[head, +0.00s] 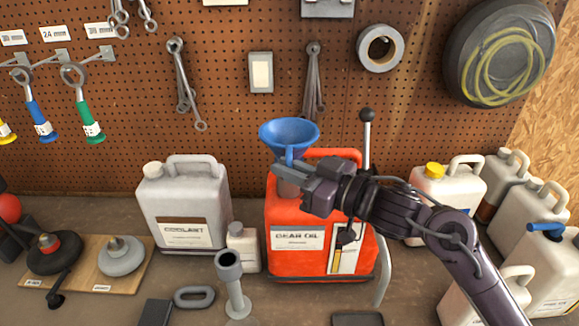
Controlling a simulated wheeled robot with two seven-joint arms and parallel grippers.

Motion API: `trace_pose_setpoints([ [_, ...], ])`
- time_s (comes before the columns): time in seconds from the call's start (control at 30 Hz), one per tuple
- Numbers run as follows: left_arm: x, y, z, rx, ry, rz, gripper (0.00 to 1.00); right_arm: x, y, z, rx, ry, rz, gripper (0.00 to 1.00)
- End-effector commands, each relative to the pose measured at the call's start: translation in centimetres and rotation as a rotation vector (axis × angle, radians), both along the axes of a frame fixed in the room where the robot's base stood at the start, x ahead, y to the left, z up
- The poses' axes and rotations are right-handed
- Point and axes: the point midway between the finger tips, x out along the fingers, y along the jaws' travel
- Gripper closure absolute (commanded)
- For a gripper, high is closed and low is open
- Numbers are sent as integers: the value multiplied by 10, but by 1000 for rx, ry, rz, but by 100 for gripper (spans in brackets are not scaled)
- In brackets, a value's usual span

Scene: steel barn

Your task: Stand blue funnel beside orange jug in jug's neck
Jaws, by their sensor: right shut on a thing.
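The blue funnel (289,133) is upright, wide mouth up, above the left part of the orange jug (297,255) labelled GEAR OIL. My right gripper (284,172) comes in from the right and is shut on the funnel's narrow lower part. A grey neck shows just under the fingers at the jug's top left. The fingers hide the funnel's lower end, so I cannot tell whether it is inside the neck. My left gripper is not in view.
A grey COOLANT jug (185,212) and a small white bottle (243,248) stand left of the orange jug. A black-knobbed lever (367,130) rises behind it. White jugs (440,190) crowd the right. A grey pipe-like stand (234,290) is in front.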

Motion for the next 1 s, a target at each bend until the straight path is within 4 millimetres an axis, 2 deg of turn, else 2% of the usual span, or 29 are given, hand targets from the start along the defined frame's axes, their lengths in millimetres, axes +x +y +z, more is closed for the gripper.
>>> trace_pose_setpoints([
  [1.0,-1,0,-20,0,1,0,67,0,0,-31,1,-1,0,100],
])
